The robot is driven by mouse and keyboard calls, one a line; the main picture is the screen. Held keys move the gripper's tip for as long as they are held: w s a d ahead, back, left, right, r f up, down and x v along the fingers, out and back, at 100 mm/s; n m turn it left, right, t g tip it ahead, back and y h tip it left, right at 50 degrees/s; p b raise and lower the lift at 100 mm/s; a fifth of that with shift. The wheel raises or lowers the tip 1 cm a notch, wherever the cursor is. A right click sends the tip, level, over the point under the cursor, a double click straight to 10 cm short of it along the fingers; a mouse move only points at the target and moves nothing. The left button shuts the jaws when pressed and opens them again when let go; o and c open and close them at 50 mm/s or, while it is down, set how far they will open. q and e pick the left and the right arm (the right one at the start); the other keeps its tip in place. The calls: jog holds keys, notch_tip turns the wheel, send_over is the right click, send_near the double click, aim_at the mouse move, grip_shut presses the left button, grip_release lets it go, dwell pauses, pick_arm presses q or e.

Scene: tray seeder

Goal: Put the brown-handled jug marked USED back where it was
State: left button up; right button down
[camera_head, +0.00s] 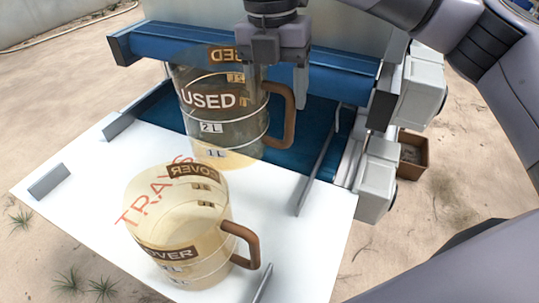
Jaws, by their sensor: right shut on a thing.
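The clear jug marked USED (212,120) is upright at the middle, with a brown handle (284,122) on its right side and a little pale material at its bottom. My right gripper (276,72) comes down from above and is shut on this jug near its rim and handle. The exact contact is partly hidden by the fingers. The jug overlaps the blue bed (298,128) and the back edge of the white board (70,208); I cannot tell whether its base touches anything. My left gripper is not in view.
A second brown-handled jug, marked COVER (190,225), stands on the white board in front, over part of the red TRAYS lettering (140,203). Grey guides (318,165) and machine housings (378,180) flank the right. A brown box (412,155) lies on sandy ground.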

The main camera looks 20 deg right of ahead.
aim_at(276, 145)
notch_tip(276, 145, down, 12)
jog(key=shift+f+b, duration=0.2)
jog(key=shift+b, duration=0.15)
jog(key=shift+f, duration=0.1)
jog(key=shift+c, duration=0.8)
grip_release()
jog(key=r, duration=1.2)
jog(key=shift+w+a+r+p, duration=0.1)
jog(key=shift+w+a+p, duration=0.2)
jog(key=shift+a+p, duration=0.1)
